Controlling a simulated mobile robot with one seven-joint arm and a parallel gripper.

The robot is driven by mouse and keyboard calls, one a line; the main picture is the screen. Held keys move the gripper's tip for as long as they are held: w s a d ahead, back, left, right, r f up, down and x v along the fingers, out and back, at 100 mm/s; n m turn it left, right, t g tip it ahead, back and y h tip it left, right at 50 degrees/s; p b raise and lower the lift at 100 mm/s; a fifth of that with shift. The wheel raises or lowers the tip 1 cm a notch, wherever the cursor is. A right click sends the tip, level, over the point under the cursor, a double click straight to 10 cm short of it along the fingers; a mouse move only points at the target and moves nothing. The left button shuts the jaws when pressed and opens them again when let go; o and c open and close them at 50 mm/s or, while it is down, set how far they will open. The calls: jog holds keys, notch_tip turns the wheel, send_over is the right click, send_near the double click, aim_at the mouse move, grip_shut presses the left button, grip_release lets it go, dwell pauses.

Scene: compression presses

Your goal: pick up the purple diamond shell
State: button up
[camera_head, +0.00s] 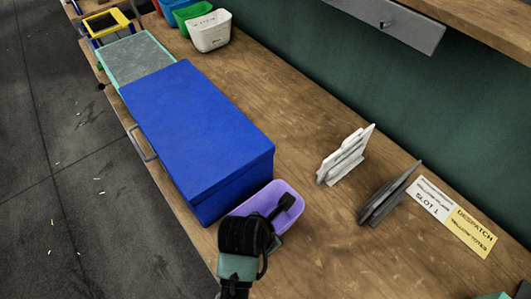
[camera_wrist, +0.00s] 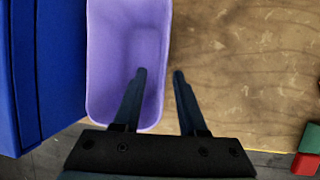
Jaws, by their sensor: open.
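The purple shell (camera_head: 262,200) is an open, rounded tub on the wooden bench, at the near end of the blue box. My gripper (camera_head: 288,203) is over its right side and hides part of it. In the wrist view the shell (camera_wrist: 128,40) is upright and empty where I can see inside. My gripper (camera_wrist: 159,73) is open there. Its left finger overlaps the tub's inside, and its right finger is just outside the right wall, over bare wood. I cannot tell how far the fingertips are above the rim.
The blue box (camera_head: 195,130) stands close on the shell's left; it also shows in the wrist view (camera_wrist: 40,70). White plates (camera_head: 345,155) and dark plates (camera_head: 388,195) stand to the right. A white bin (camera_head: 210,32) is far back. Bare bench (camera_head: 300,120) lies between.

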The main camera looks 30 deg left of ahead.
aim_at(280, 233)
jog(key=x, duration=0.4)
jog(key=shift+w+f, duration=0.15)
jog(key=shift+d+x, duration=0.15)
jog(key=shift+x, duration=1.15)
jog(key=shift+d+x, duration=0.15)
jog(key=shift+x, duration=1.15)
jog(key=shift+f, duration=0.1)
jog(key=shift+f, duration=0.25)
grip_shut()
